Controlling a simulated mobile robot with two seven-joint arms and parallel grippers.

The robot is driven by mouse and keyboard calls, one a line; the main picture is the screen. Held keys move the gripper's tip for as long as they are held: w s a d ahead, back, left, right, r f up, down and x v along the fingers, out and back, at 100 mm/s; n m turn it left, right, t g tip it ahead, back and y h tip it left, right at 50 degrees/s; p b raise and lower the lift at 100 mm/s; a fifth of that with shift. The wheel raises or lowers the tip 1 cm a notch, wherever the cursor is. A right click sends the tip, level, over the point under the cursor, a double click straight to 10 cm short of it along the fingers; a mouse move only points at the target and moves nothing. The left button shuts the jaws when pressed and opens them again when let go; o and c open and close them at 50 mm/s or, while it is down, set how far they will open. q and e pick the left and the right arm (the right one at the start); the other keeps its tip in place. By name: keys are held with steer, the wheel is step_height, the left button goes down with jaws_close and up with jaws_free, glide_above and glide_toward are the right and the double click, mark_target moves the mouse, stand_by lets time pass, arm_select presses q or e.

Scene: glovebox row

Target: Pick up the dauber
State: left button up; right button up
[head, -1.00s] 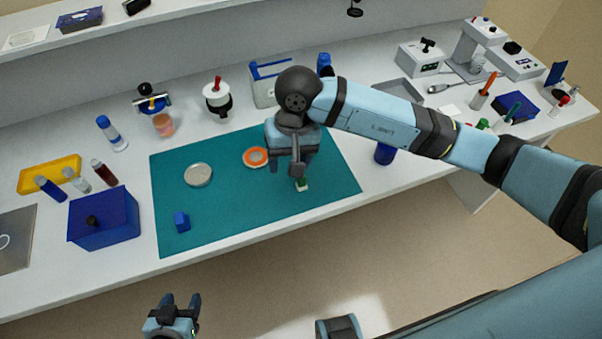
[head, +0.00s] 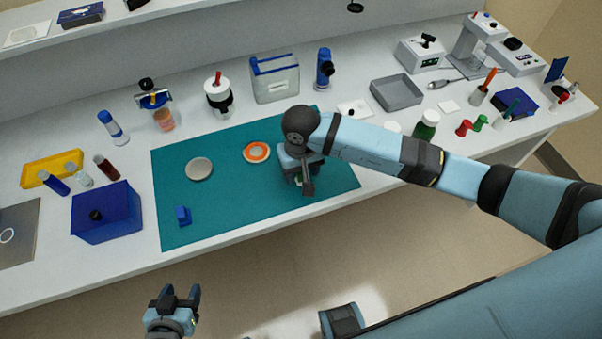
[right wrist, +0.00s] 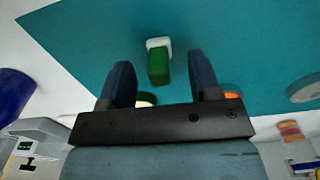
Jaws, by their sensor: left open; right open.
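The dauber, a small green block with a white end, lies on the teal mat (head: 225,215). The right wrist view shows the dauber (right wrist: 158,62) ahead of and between the two fingers of my right gripper (right wrist: 161,78). That gripper is open and holds nothing. In the head view my right gripper (head: 300,178) hangs low over the right part of the mat and hides most of the dauber. I cannot tell whether the fingertips reach down beside it. My left gripper (head: 178,297) is open and empty, in front of the bench.
On the mat are a blue block (head: 183,215), a grey disc (head: 199,169) and an orange-rimmed disc (head: 256,152). A blue box (head: 106,212) stands left of the mat. A green bottle (head: 426,126) and a grey tray (head: 397,93) stand to the right.

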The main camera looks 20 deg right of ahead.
steer(key=shift+f, duration=1.25)
steer(key=c, duration=1)
steer(key=shift+c, duration=0.2)
steer(key=shift+r, duration=0.15)
step_height(320, 180, up, 20)
steer(key=b, duration=0.2)
